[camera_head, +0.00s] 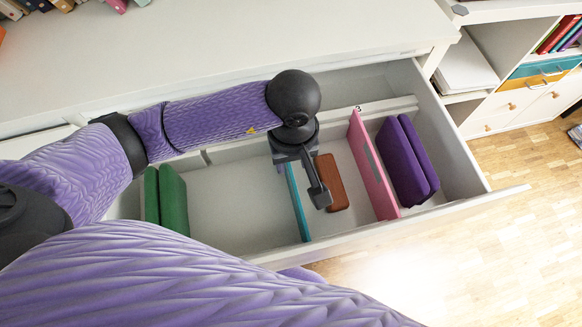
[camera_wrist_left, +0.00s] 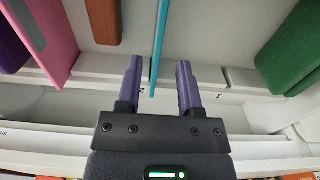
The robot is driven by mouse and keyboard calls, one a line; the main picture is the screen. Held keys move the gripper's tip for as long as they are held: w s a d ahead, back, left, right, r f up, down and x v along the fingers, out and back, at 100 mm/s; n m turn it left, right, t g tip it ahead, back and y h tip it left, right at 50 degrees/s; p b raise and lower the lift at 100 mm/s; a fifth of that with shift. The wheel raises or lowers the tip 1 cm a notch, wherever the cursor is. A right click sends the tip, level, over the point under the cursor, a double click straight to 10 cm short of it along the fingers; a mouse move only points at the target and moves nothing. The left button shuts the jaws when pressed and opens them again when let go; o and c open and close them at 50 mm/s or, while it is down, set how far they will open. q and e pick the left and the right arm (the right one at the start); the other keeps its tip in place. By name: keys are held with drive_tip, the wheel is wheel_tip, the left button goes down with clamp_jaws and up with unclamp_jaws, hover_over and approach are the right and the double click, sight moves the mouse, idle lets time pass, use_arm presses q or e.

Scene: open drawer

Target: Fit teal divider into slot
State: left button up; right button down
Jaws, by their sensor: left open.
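The teal divider (camera_head: 297,203) stands on edge in the open drawer, running front to back, in the head view. In the left wrist view the teal divider (camera_wrist_left: 160,38) reaches toward the slotted rail at a mark that looks like 2. My left gripper (camera_head: 287,164) is over the back end of the divider. In the wrist view its two purple fingers (camera_wrist_left: 160,64) are apart, one on each side of the divider's line. I cannot tell whether they touch it or how deep it sits. The gripper hides the divider's back end in the head view. My right gripper does not show.
The drawer (camera_head: 235,205) also holds a pink divider (camera_head: 373,165) near mark 3, a brown block (camera_head: 331,182), purple items (camera_head: 405,160) at right and green items (camera_head: 172,200) at left. The drawer floor left of the teal divider is clear. A shelf unit (camera_head: 500,100) stands at right.

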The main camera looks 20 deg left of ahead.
use_arm(q)
wheel_tip(320, 180, up, 5)
drive_tip(key=shift+r+p, duration=0.1)
drive_tip(key=shift+p, duration=0.55)
